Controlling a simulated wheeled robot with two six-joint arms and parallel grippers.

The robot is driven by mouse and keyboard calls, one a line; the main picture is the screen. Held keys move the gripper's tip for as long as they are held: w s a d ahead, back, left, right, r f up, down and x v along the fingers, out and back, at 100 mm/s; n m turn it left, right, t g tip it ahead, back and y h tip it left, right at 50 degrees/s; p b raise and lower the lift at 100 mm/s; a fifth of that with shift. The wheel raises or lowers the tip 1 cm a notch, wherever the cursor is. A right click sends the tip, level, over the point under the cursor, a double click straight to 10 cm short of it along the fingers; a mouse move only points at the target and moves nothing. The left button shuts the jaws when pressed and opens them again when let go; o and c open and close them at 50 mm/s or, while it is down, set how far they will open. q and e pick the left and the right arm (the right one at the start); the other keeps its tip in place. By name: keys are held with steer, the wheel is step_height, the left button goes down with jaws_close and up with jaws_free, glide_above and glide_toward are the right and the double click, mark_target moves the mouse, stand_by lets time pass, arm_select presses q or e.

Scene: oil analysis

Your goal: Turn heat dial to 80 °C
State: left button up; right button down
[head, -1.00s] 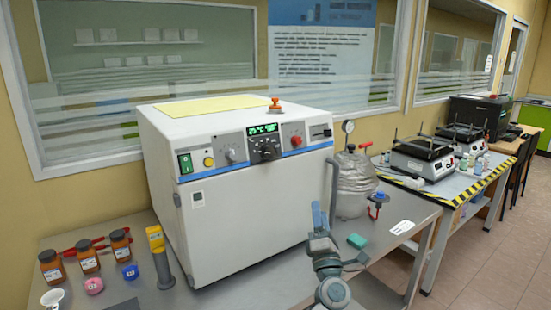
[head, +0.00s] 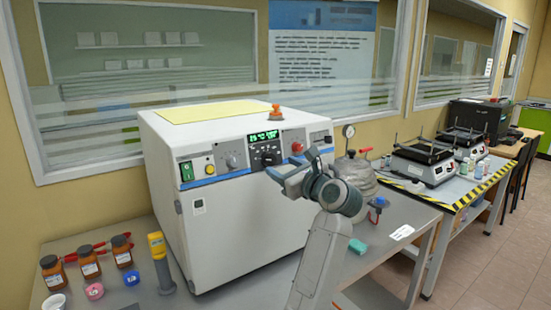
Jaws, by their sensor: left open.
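The white oven-like machine (head: 240,225) stands on the metal table. Its front panel has a green-lit display (head: 262,136) whose digits are too small to read surely. Below the display is a black heat dial (head: 269,156) with markings around it; its exact setting cannot be read. My left gripper (head: 288,172) is open, in front of the panel, just below and right of the dial. It looks apart from the dial and holds nothing, though the gap in depth is hard to judge. My right gripper is not in view.
A grey knob (head: 231,161), a green switch (head: 187,171) and a red button (head: 297,147) share the panel. Brown bottles (head: 88,262) and a yellow-handled tool (head: 160,260) stand left. A metal vessel (head: 356,172) stands right, partly behind my arm.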

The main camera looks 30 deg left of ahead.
mark_target(272, 160)
arm_select(q)
steer(key=p+x, duration=0.1)
steer(key=x, duration=0.2)
steer(key=shift+w+a+r, duration=0.1)
steer(key=shift+a, duration=0.15)
steer(key=shift+w+a, duration=0.15)
steer(key=shift+a, duration=0.2)
steer(key=shift+c, duration=0.3)
steer(key=c, duration=0.9)
